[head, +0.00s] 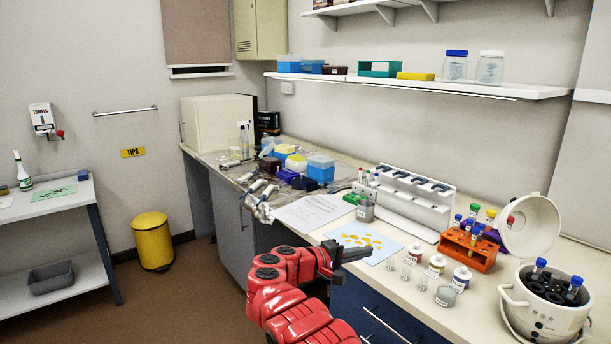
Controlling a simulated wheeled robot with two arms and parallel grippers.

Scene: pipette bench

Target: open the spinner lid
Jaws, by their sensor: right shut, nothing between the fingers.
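The spinner (541,322) is a white round pot with side handles at the lower right. Its lid (537,226) is a white disc that stands raised and tilted back behind the pot, with its inner face showing. The dark rotor inside is exposed, with several blue-capped tubes in it. My right gripper (362,252) is shut and empty near the front edge of the bench, well to the left of the spinner and apart from it. My left gripper is out of view.
An orange rack (467,253) with capped tubes stands left of the lid. Several small jars, including a grey one (445,296), stand between my gripper and the spinner. A light blue sheet with yellow pieces (378,234) lies beyond my gripper. A white pipette stand (412,197) is behind.

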